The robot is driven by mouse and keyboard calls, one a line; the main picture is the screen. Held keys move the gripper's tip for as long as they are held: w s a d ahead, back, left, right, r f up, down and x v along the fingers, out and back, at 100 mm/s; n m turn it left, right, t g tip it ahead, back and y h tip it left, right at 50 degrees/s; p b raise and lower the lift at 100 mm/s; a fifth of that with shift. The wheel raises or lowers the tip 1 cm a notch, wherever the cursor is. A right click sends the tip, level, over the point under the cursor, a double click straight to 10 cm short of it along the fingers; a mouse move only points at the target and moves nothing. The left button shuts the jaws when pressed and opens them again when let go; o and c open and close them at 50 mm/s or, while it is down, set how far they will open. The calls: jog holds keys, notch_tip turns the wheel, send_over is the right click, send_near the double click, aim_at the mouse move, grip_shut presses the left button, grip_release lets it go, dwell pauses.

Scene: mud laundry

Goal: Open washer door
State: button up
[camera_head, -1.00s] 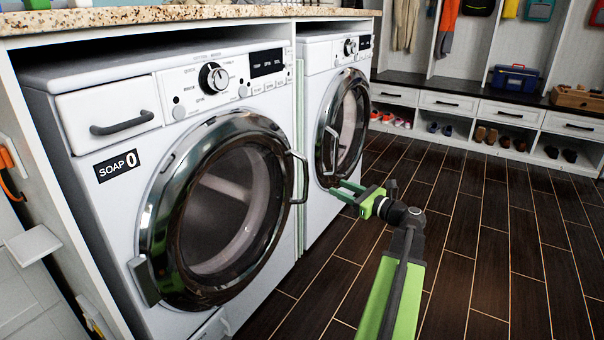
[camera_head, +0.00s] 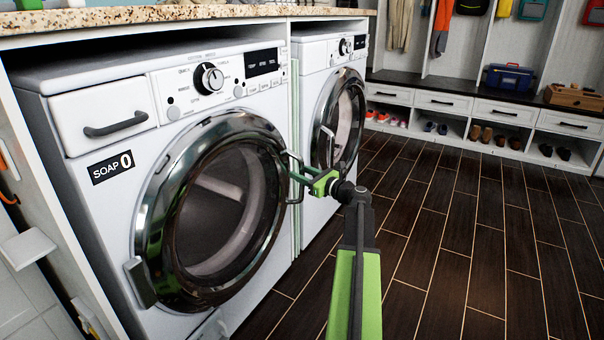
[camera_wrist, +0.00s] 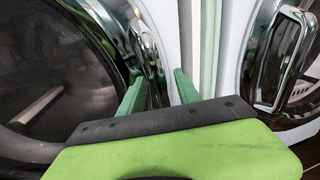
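The near white washer (camera_head: 75,190) has a round chrome-rimmed door (camera_head: 150,225) with dark glass, and the door is shut. Its curved handle (camera_head: 296,198) is on the door's right edge. My green gripper (camera_head: 298,172) is at this handle, with its fingers overlapping it in the head view. I cannot tell whether the fingers touch the handle.
A second washer (camera_head: 318,105) with its own door handle (camera_head: 325,145) stands just beyond, also visible in the wrist view (camera_wrist: 285,60). A stone counter (camera_head: 180,13) runs above both. Cubbies with shoes (camera_head: 480,134) line the back wall. The dark floor (camera_head: 450,230) at right is clear.

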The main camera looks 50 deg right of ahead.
grip_shut()
dwell(1.2)
